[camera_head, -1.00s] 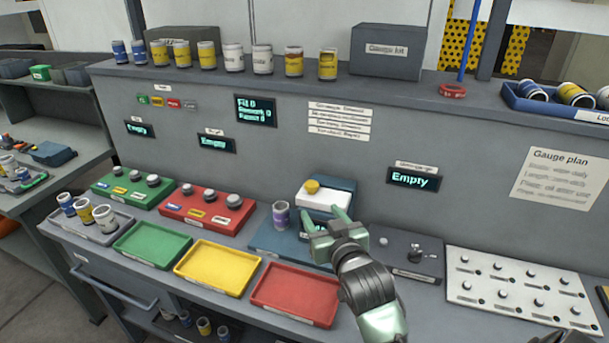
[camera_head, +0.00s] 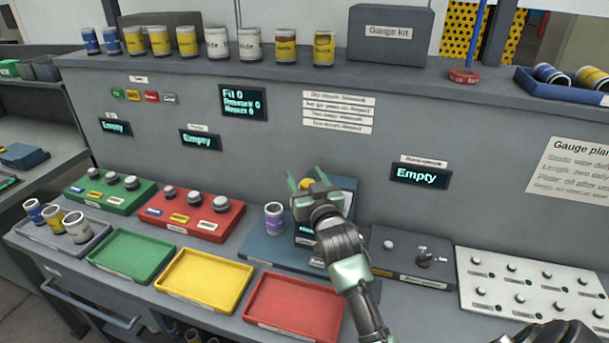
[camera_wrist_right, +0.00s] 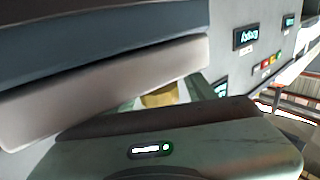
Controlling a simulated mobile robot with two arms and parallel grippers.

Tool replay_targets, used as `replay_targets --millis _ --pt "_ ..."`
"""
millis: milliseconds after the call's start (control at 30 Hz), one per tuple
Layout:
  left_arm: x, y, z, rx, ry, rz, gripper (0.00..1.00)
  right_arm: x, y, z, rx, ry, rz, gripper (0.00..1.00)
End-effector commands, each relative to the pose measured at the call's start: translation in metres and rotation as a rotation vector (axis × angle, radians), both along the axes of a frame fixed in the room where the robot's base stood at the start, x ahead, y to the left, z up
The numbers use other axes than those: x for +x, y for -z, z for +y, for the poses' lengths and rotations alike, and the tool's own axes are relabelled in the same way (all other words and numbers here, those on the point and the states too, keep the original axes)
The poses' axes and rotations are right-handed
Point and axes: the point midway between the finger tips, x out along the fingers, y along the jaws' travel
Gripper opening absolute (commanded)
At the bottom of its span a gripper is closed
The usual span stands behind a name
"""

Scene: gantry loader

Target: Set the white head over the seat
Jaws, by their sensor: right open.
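The blue station (camera_head: 340,198) stands mid-bench, its upright block partly behind my right arm. My right gripper (camera_head: 307,178) is open at the top of the station, its green fingers on either side of the yellow knob (camera_head: 306,184). The knob also shows in the right wrist view (camera_wrist_right: 160,97), just beyond the gripper body. The white head is mostly hidden by my gripper in the head view; a pale slab, likely the head (camera_wrist_right: 110,92), fills the left of the wrist view. A purple-and-white can (camera_head: 273,217) stands upright on the station's base. I cannot make out the seat clearly.
Green (camera_head: 131,255), yellow (camera_head: 203,280) and red (camera_head: 293,307) trays line the front edge. A dark control box (camera_head: 412,262) and a white panel with several knobs (camera_head: 525,290) lie to the right. Cans and a gauge kit box (camera_head: 388,36) stand on the upper shelf.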

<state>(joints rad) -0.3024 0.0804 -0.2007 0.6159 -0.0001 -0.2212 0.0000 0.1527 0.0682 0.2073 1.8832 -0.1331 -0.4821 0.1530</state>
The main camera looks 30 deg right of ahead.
Motion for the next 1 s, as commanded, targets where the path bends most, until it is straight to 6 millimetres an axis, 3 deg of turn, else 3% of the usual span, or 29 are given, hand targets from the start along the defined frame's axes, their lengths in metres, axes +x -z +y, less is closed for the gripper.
replay_targets --millis 100,267,467,500,1000 --pt "0.015 -0.002 -0.001 -0.003 0.0 -0.023 0.36 0.003 0.0 -0.001 0.0 0.0 -0.001 0.56" --pt "0.015 -0.002 -0.001 -0.002 0.0 -0.023 0.36 0.002 0.0 0.0 0.0 0.0 -0.001 0.56" --pt "0.007 -0.001 -0.001 -0.002 -0.001 -0.012 0.36 0.002 0.0 -0.001 0.0 0.0 0.0 0.03" --pt "0.006 -0.001 0.0 -0.001 -0.001 -0.01 0.36 0.002 0.0 -0.001 0.0 0.0 0.0 0.0" --pt "0.003 -0.001 0.0 0.0 -0.001 -0.005 0.36 0.002 0.0 0.0 0.0 0.0 0.0 0.0"
